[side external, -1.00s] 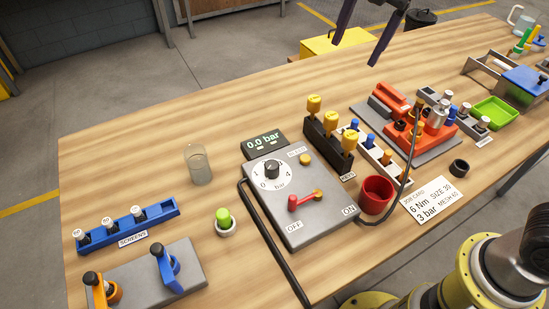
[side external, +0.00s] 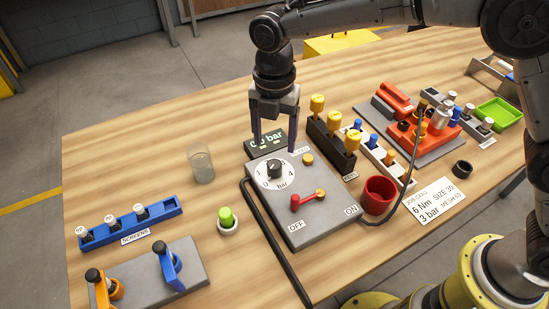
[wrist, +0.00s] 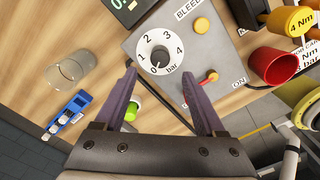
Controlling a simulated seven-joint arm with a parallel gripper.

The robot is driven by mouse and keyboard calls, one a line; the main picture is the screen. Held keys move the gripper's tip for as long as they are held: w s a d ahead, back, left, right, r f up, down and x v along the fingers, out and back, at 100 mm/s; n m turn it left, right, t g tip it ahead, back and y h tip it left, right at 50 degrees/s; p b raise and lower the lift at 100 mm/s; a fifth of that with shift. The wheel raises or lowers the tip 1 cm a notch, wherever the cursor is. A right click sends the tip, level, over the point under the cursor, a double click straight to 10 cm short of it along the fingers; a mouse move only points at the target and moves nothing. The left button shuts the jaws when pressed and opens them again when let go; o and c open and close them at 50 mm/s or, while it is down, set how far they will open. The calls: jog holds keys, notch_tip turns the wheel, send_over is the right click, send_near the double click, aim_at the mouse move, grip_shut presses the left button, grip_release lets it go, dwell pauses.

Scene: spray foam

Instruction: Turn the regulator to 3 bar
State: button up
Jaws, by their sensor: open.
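The regulator is a black knob (side external: 275,168) on a white dial marked 0 to 4 bar, set on a grey panel (side external: 318,227). The knob also shows in the wrist view (wrist: 160,57); I cannot tell where it points. The dark display (side external: 258,144) behind it is partly hidden by a finger; it reads about 0 bar. My gripper (side external: 275,145) is open and points down above the back of the dial. In the wrist view my gripper (wrist: 158,76) has its fingers apart, with the dial beyond the tips and nothing between them.
A red lever (side external: 308,198) and yellow bleed button (side external: 308,160) share the panel. Yellow-topped drivers (side external: 317,105) stand right of it, with a red cup (side external: 378,191). A glass (side external: 201,167) stands left. A job card (side external: 432,202) says 3 bar. A dark hose runs along the panel's left side.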

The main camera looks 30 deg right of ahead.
aim_at(274, 164)
notch_tip(274, 164, down, 7)
dwell(0.3)
jog(key=shift+c, duration=0.4)
grip_shut()
